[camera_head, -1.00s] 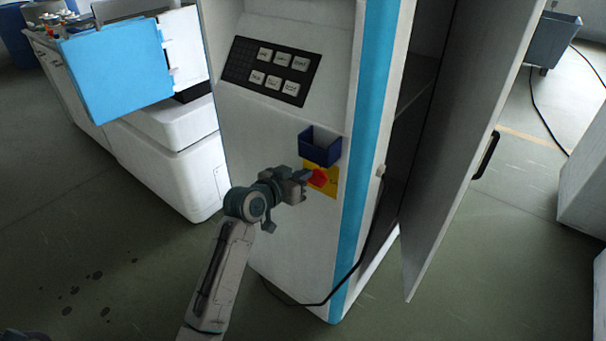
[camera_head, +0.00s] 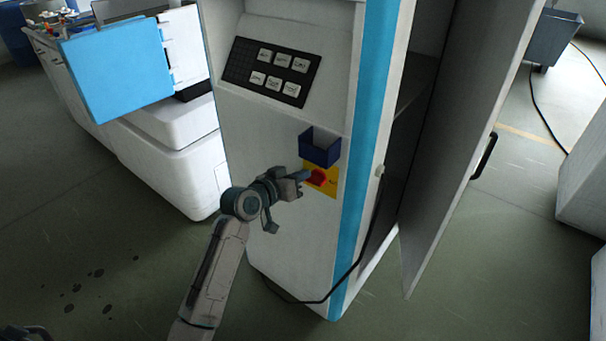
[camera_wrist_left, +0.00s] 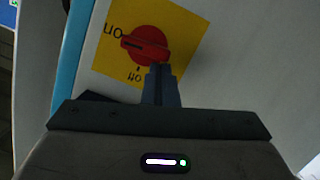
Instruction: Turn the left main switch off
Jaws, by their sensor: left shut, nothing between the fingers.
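The left main switch is a red rotary knob (camera_head: 318,180) on a yellow plate (camera_head: 332,188), on the front of the white machine cabinet below a dark blue box. In the left wrist view the knob (camera_wrist_left: 145,44) lies across the yellow plate (camera_wrist_left: 107,57), with upside-down labels at its left and below it. The lower label looks like OFF. My left gripper (camera_head: 305,175) is shut and empty. Its fingertips (camera_wrist_left: 160,70) are at the knob's lower right side in the wrist view; I cannot tell if they touch.
The dark blue open box (camera_head: 320,146) sticks out just above the switch. A button panel (camera_head: 271,71) is higher up. The cabinet door (camera_head: 465,140) stands open at the right. A black cable (camera_head: 335,287) hangs low.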

